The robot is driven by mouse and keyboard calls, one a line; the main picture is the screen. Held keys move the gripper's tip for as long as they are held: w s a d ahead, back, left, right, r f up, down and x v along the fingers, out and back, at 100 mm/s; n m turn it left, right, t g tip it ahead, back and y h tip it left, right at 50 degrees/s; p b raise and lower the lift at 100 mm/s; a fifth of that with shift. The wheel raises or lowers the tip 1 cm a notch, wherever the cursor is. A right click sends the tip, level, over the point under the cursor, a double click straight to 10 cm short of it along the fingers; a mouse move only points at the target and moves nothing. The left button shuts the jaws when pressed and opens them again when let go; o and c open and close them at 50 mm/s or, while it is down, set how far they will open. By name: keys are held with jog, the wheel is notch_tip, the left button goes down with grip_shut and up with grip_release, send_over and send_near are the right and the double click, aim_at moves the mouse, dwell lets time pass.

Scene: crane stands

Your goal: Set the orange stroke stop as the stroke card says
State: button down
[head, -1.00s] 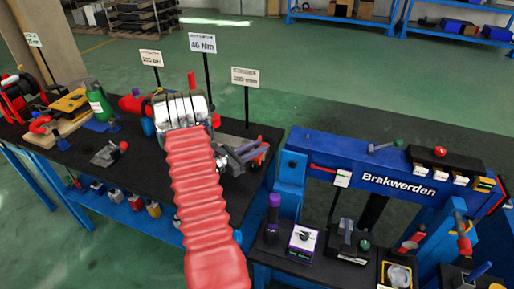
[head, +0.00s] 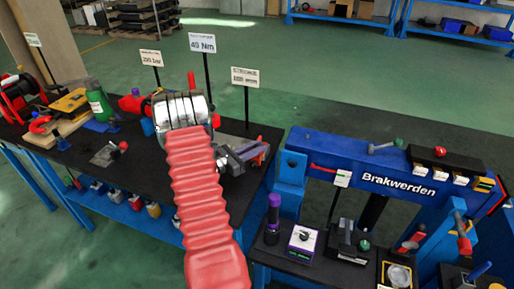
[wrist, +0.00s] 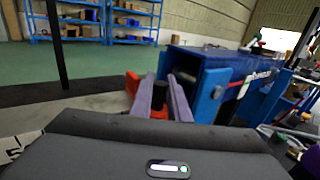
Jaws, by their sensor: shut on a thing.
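The orange stroke stop (wrist: 132,84) shows in the wrist view beside and behind the left finger, with more orange low between the fingers. My gripper (wrist: 164,88) is shut on the stop, and its two grey-purple fingers hide much of it. In the head view my gripper (head: 256,154) is at the right end of the left bench, just past my red-sleeved arm, which hides part of that spot. The stroke card (head: 245,77) stands on a black post behind the gripper; its number is too small to read surely.
A blue crane beam (head: 398,178) marked Brakwerden stands close to the right of my gripper. The torque card (head: 202,43) and pressure card (head: 151,58) stand on posts behind my arm. A purple-topped bottle (head: 273,215) and a white box (head: 303,240) stand on the right bench.

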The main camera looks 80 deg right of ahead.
jog(key=w, duration=0.6)
jog(key=w+d, duration=0.1)
jog(key=w, duration=0.3)
jog(key=c, duration=2)
grip_release()
jog(key=v, duration=1.4)
jog(key=shift+d, duration=0.1)
